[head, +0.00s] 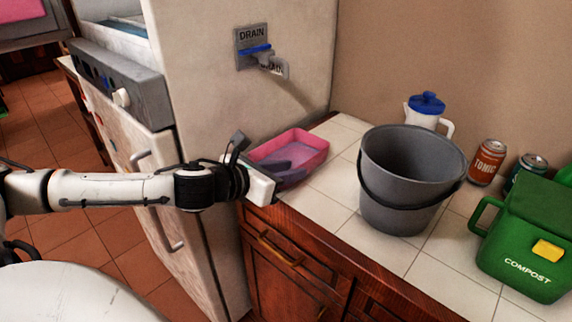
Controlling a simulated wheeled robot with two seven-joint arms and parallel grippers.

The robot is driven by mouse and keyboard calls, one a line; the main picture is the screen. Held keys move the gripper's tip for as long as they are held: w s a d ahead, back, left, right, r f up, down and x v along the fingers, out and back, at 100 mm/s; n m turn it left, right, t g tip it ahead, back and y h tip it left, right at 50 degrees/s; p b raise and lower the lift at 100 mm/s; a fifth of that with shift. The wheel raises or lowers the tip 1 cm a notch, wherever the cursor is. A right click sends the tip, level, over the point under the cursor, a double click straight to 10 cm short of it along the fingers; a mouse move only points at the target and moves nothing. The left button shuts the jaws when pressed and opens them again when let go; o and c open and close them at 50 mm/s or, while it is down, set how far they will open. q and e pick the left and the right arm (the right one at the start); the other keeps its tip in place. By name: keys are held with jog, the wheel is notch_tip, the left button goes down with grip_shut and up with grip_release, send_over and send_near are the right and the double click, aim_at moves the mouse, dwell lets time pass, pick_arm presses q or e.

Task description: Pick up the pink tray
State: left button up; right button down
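The pink tray (305,145) is a shallow open rectangular tray. It lies on the tiled counter, at the counter's left end against the white appliance. My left gripper (284,170) is at the tray's near left side. Its two dark fingers look spread apart, with a gap between them, and overlap the near part of the tray. The gripper and its fingers hide the tray's near wall, so I cannot tell whether they touch it. My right gripper is not in view.
A grey bucket (405,190) with a black handle stands right of the tray. Behind it are a white jug with a blue lid (427,108) and cans (487,162). A green compost bin (530,238) is at far right.

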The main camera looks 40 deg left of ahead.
aim_at(307, 166)
pick_arm(q)
jog(key=shift+a+p+x, duration=0.2)
jog(key=shift+p+x, duration=0.05)
jog(key=shift+x, duration=1.65)
jog(key=shift+a+p+x, duration=0.2)
jog(key=shift+x, duration=1.7)
jog(key=shift+f, duration=0.1)
grip_shut()
jog(key=shift+s+f, duration=0.1)
jog(key=shift+f, duration=0.05)
